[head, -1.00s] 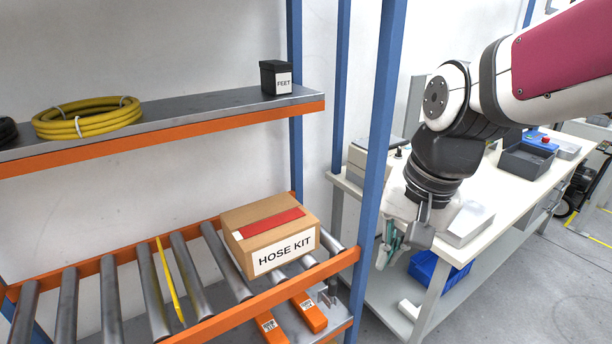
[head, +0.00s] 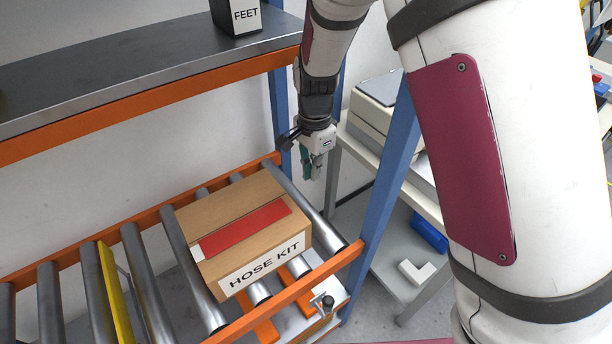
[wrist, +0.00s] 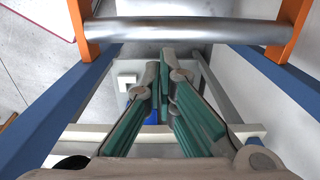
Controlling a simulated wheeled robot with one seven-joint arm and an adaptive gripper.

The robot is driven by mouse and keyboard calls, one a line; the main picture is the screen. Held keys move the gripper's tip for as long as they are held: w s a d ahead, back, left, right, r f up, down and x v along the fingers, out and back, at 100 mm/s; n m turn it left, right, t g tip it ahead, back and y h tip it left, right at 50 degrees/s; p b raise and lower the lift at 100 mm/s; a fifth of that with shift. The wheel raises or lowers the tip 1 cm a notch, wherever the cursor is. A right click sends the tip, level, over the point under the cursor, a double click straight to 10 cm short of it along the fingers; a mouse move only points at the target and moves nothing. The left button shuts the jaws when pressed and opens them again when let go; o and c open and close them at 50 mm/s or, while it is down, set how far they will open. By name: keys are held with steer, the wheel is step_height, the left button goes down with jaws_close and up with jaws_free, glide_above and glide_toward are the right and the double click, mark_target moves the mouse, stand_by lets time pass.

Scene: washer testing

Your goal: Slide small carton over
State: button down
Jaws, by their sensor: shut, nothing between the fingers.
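The small carton (head: 240,232) is a brown box with a red strip on top and a "HOSE KIT" label on its front. It rests on the roller shelf near the right end, beside a blue upright. In the wrist view my gripper (wrist: 165,62) faces a roller, and the carton is not visible there.
The roller shelf has an orange rail (head: 285,300) and a yellow divider (head: 115,293) left of the carton. Bare rollers (head: 146,280) lie between them. A blue upright (head: 383,190) stands right of the gripper. A black "FEET" bin (head: 236,16) sits on the upper shelf.

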step_height(320, 180, down, 9)
steer(key=shift+d+f, duration=0.1)
steer(key=s+a, duration=0.1)
steer(key=s+a+p, duration=0.1)
steer(key=shift+a+f, duration=0.1)
steer(key=shift+a, duration=0.25)
steer(key=shift+s+a, duration=0.2)
steer(key=shift+a, duration=0.15)
